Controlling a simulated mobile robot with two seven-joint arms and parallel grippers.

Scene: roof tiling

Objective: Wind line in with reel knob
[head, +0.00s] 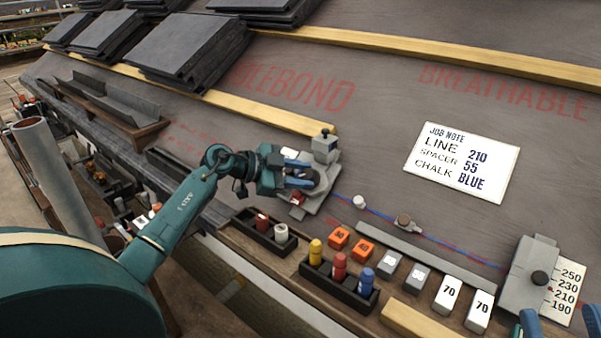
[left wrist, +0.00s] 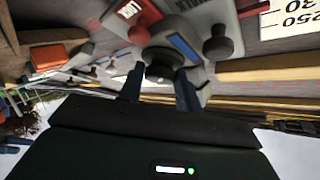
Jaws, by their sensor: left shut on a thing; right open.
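The reel (head: 325,192) is a grey device on the roof, with a dark round knob (left wrist: 160,72) and a blue bar (left wrist: 184,48). My left gripper (head: 290,180) is at the reel; in the left wrist view its two blue fingers (left wrist: 160,88) are shut on the dark knob. A blue line (head: 450,246) runs from the reel to the right toward a grey block (head: 522,285) with a dark knob, beside a scale card (head: 567,290). My right gripper (head: 561,324) shows only its blue fingertips, apart and empty, at the bottom right edge.
A job note (head: 462,168) reads line 210, spacer 55, chalk blue. Yellow, red and blue bottles stand in a dark tray (head: 317,277), near orange, grey and white blocks (head: 447,296). Wooden battens (head: 440,50) and stacked slates (head: 190,50) lie upslope.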

